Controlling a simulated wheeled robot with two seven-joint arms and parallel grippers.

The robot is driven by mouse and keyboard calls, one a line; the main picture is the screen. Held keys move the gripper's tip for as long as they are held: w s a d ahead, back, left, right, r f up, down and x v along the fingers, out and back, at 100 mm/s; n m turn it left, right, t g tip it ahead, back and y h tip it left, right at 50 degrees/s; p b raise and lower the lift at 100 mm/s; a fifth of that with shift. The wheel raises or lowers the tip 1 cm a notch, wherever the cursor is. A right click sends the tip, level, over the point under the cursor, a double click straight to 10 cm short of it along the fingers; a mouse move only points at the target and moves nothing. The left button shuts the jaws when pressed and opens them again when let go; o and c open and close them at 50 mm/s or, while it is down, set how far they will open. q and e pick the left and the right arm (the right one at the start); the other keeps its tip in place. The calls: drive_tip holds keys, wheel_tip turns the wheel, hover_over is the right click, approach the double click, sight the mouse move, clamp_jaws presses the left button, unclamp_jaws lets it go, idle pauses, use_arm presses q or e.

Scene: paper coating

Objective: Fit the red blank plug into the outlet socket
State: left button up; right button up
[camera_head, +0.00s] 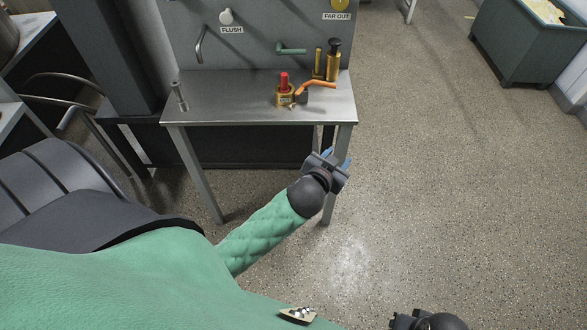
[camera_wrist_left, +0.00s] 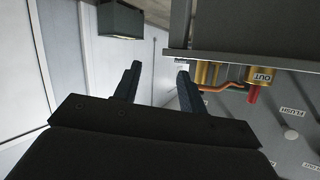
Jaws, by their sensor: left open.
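The red blank plug (camera_head: 284,80) stands upright at the top of a brass fitting (camera_head: 285,96) on the steel table; I cannot tell how deep it sits. In the left wrist view the picture is inverted, and the red plug (camera_wrist_left: 254,96) points down from the brass fitting (camera_wrist_left: 261,75), which carries an OUT label. My left gripper (camera_head: 333,158) is in front of and below the table's front right edge, apart from the plug. Its fingers (camera_wrist_left: 158,85) are spread and empty. My right gripper (camera_head: 405,320) shows only partly at the bottom edge.
An orange-copper lever (camera_head: 318,84) reaches right from the fitting. Brass cylinders (camera_head: 333,65) stand behind it, and a green pipe (camera_head: 291,49) is on the back panel. A small metal post (camera_head: 180,96) stands at the table's left. The table's middle (camera_head: 235,95) is clear.

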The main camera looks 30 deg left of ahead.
use_arm(q)
drive_tip(key=s+d+f+g, duration=0.1)
drive_tip(key=s+f+g, duration=0.3)
drive_tip(key=s, duration=0.5)
drive_tip(key=s+d+f+g+h, duration=0.1)
drive_tip(key=s+f+g, duration=0.3)
drive_tip(key=s, duration=0.5)
drive_tip(key=s+f+g, duration=0.4)
drive_tip(key=s, duration=0.4)
drive_tip(key=shift+s+d+f+m+h, duration=0.3)
drive_tip(key=shift+s+d+f, duration=0.1)
